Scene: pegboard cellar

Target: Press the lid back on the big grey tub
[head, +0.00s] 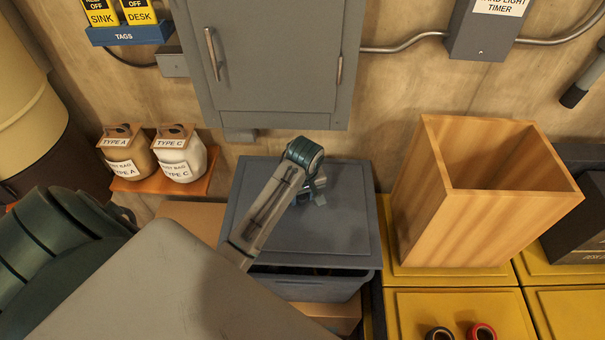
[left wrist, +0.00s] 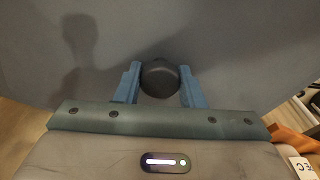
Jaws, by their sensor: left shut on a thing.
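The big grey tub (head: 312,290) stands at the middle below the wall cabinet. Its blue-grey lid (head: 345,235) is over the top, with a dark gap showing between the lid's front edge and the tub's rim. I cannot tell how the back edge sits. My left gripper (head: 314,196) is above the lid, with my arm crossing its left part. In the left wrist view, the blue fingers (left wrist: 160,88) are shut on a dark round knob (left wrist: 160,78) on the lid (left wrist: 225,45). My right gripper is not in view.
An open wooden box (head: 440,215) stands right of the tub on yellow-topped units (head: 455,305). A grey wall cabinet (head: 275,60) hangs behind the tub. Two tape rolls (head: 481,331) lie at the front.

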